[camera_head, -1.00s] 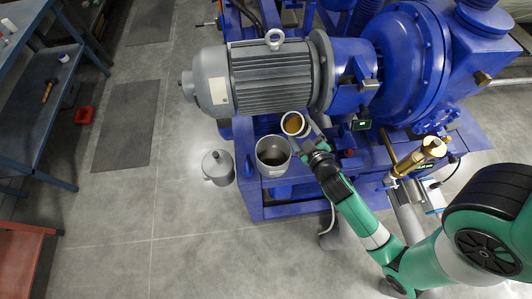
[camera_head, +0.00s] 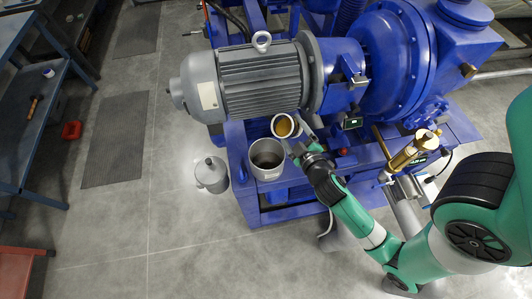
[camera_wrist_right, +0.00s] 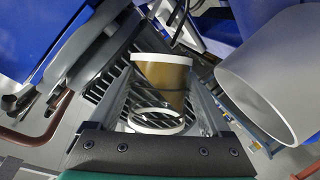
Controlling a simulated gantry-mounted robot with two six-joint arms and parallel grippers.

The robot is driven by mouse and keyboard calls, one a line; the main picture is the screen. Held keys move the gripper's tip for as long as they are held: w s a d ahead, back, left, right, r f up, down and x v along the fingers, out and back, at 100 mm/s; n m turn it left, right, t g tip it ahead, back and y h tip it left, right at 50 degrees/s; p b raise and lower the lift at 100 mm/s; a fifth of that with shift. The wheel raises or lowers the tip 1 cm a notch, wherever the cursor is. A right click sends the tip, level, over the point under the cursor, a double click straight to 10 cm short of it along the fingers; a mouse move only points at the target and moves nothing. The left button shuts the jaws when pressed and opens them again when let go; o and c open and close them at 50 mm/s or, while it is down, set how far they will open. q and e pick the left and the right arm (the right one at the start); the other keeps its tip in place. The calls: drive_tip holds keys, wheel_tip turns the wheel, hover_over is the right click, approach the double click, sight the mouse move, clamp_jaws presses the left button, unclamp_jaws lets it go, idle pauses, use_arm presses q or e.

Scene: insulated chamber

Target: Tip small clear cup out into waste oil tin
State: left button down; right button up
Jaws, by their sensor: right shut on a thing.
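The small clear cup (camera_head: 285,126) holds amber liquid and looks tilted, with its mouth partly toward the head camera. My right gripper (camera_head: 303,136) is shut on the cup, with a finger on each side in the right wrist view, where the cup (camera_wrist_right: 162,72) shows amber too. The waste oil tin (camera_head: 266,171), an open grey metal can, stands on the blue frame just below and left of the cup in the head view. The tin's grey wall (camera_wrist_right: 262,75) fills the right of the wrist view. I cannot tell whether any liquid is pouring. My left gripper is out of view.
A grey motor (camera_head: 255,80) and blue pump housing (camera_head: 392,60) stand just behind the cup. A grey lidded can (camera_head: 211,176) is on the floor left of the tin. A brass fitting (camera_head: 412,153) stands right of my forearm. The floor in front is clear.

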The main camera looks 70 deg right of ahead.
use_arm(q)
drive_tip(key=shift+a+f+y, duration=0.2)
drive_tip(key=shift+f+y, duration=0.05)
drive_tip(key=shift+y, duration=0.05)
use_arm(e)
drive_tip(key=shift+r, duration=0.15)
use_arm(q)
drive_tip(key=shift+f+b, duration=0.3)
drive_tip(key=shift+b, duration=0.2)
use_arm(e)
drive_tip(key=shift+n, duration=0.3)
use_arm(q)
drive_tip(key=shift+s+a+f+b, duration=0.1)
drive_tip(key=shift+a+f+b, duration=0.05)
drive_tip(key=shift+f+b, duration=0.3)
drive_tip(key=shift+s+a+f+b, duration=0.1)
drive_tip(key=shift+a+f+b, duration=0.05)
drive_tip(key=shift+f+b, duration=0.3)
use_arm(e)
drive_tip(key=shift+f+n+h, duration=0.35)
drive_tip(key=shift+n+h, duration=0.15)
drive_tip(key=shift+n, duration=0.1)
